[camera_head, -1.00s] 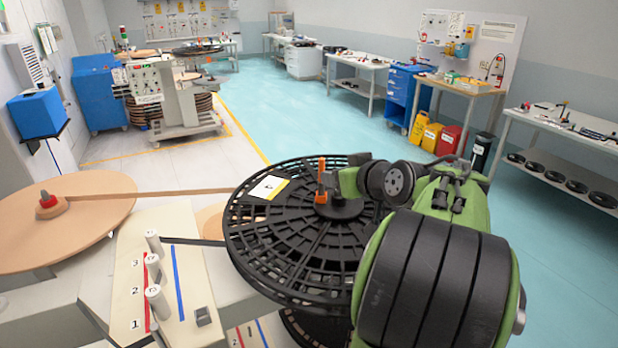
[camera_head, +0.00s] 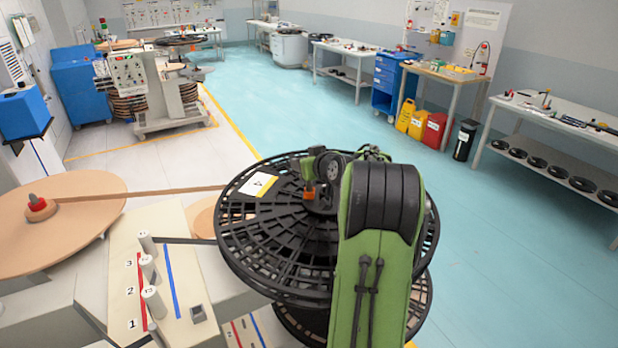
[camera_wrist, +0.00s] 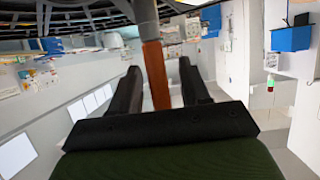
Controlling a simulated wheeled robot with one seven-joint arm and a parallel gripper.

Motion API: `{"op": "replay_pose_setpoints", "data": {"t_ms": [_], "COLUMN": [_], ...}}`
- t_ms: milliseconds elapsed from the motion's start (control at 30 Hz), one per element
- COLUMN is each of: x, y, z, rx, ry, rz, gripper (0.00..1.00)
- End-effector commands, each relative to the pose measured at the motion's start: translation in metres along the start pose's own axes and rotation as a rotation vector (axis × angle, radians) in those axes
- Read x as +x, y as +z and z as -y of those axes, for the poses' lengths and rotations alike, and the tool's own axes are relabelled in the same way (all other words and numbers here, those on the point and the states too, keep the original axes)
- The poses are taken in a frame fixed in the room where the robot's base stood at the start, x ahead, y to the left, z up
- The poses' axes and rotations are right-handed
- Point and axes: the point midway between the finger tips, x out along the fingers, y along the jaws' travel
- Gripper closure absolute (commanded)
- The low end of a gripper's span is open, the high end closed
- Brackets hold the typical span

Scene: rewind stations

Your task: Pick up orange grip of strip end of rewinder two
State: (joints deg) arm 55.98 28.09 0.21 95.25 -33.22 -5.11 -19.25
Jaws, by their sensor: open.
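The orange grip (camera_head: 308,193) stands near the hub of the large black slotted reel (camera_head: 262,232). In the head view only its lower part shows, with my arm's end just above and over it. In the wrist view, which looks turned over, the orange grip (camera_wrist: 156,76) is a long bar between the two dark fingers of my gripper (camera_wrist: 159,68). The fingers are open, one on each side, with a visible gap to the grip. The fingertips are hidden from the head view by my arm.
A brown strip (camera_head: 150,192) runs from a flat brown roll (camera_head: 80,236) to the black reel. A panel with several white posts (camera_head: 150,268) stands left of the reel. Another station (camera_head: 150,85) is behind. The blue-green floor (camera_head: 290,105) is open; workbenches line the right.

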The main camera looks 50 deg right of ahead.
Motion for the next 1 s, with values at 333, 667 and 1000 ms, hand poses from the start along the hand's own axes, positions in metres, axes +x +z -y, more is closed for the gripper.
{"op": "replay_pose_setpoints", "data": {"t_ms": [333, 667, 1000], "x": [0.000, 0.000, -0.008], "y": [0.001, 0.001, -0.020], "z": [0.000, 0.000, 0.000], "rx": [0.000, 0.000, -0.003], "ry": [0.000, 0.000, 0.000], "rz": [0.000, 0.000, -0.004], "gripper": [0.80, 1.00, 1.00]}}
